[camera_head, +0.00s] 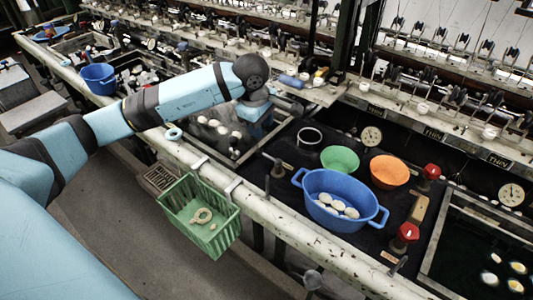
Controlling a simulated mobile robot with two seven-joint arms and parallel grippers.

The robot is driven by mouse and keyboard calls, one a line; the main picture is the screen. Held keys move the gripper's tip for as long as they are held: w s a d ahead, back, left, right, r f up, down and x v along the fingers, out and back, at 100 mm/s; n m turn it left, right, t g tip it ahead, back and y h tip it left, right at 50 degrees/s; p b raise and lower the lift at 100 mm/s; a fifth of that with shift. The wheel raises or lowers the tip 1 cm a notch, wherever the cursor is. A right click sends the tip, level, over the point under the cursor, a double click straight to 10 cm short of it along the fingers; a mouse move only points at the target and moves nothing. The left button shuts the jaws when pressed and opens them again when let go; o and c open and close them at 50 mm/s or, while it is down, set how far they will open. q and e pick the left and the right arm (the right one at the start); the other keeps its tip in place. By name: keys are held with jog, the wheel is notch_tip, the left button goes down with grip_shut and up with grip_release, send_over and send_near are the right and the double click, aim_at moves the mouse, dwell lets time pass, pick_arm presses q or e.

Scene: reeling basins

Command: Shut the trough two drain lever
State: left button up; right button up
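My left arm reaches in from the left, and my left gripper (288,106) hangs over the back right of the trough (204,147) with pale cocoons in dark water. The arm's wrist partly hides the gripper, so its opening does not show. A short dark lever (275,166) stands on the black worktop right of this trough, apart from the gripper. Another dark lever (399,265) stands at the worktop's front right, beside the right trough (433,262). I cannot read which one belongs to trough two. My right gripper is out of view.
A blue two-handled basin (337,215) with cocoons, a green bowl (340,158), an orange bowl (389,171) and red valve knobs (407,232) crowd the worktop. A green basket (200,215) hangs on the front rail. Reeling machinery runs along the back.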

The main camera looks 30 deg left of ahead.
aim_at(266, 155)
pick_arm(q)
jog(key=f, duration=0.4)
jog(key=w+f, duration=0.1)
jog(key=f, duration=0.3)
jog(key=w+f, duration=0.1)
jog(key=f, duration=0.3)
jog(key=shift+w+d+f, duration=0.1)
jog(key=shift+w+f, duration=0.1)
jog(key=shift+f, duration=0.05)
grip_shut()
